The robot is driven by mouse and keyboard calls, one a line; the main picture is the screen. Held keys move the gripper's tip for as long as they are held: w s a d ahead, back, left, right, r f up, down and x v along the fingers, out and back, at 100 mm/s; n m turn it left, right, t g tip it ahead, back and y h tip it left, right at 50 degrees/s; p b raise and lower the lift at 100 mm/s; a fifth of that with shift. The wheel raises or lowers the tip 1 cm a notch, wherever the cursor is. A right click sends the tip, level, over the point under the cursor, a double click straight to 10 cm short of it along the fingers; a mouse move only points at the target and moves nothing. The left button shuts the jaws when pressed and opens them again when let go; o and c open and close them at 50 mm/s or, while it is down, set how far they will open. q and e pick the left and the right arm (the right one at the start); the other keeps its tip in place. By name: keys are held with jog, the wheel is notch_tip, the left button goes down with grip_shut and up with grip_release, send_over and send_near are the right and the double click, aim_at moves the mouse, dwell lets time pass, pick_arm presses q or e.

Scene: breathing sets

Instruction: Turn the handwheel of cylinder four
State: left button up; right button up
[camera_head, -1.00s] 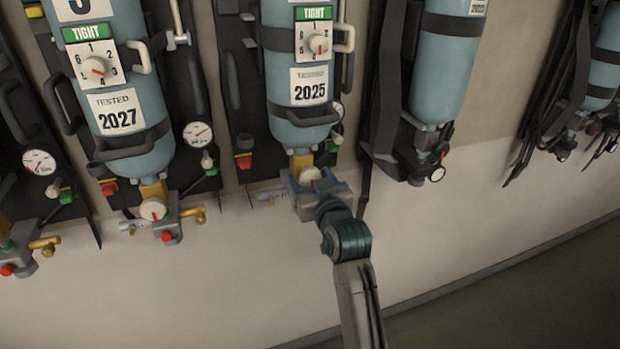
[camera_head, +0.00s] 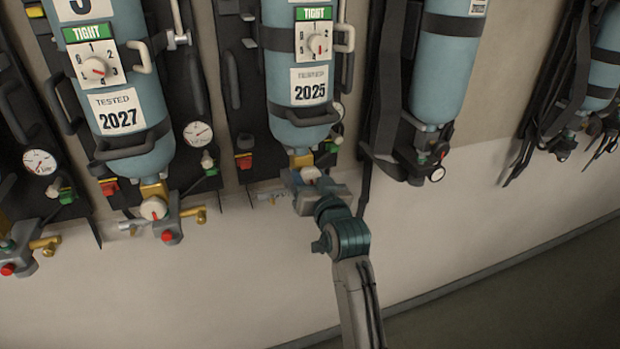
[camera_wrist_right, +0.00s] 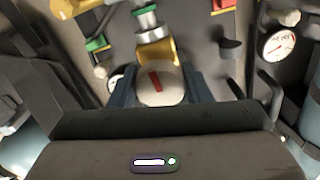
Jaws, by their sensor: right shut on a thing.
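A blue cylinder (camera_head: 297,70) labelled TIGHT and 2025 hangs upside down on the wall in the middle of the head view; its number is out of frame. Its white handwheel (camera_head: 311,173) sits below the brass neck, largely covered by my right gripper (camera_head: 308,180). The right wrist view shows this round handwheel (camera_wrist_right: 162,85) with a red mark, between the two fingers of the right gripper (camera_wrist_right: 161,90), which is shut on it. The red mark is tilted slightly from upright there. My left gripper is in neither view.
A cylinder labelled 2027 (camera_head: 118,80) hangs to the left, with its own handwheel (camera_head: 153,208) and brass outlet below. Another blue cylinder (camera_head: 444,70) hangs to the right. A pressure gauge (camera_wrist_right: 278,43) and dark straps flank the gripper. The lower wall (camera_head: 230,285) is clear.

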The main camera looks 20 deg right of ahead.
jog(key=shift+m, duration=0.4)
jog(key=o, duration=1)
jog(key=shift+s+f, duration=0.1)
jog(key=shift+s, duration=0.2)
jog(key=s+b, duration=0.4)
jog(key=s, duration=0.6)
jog(key=shift+s+d+b, duration=0.15)
jog(key=shift+b, duration=0.2)
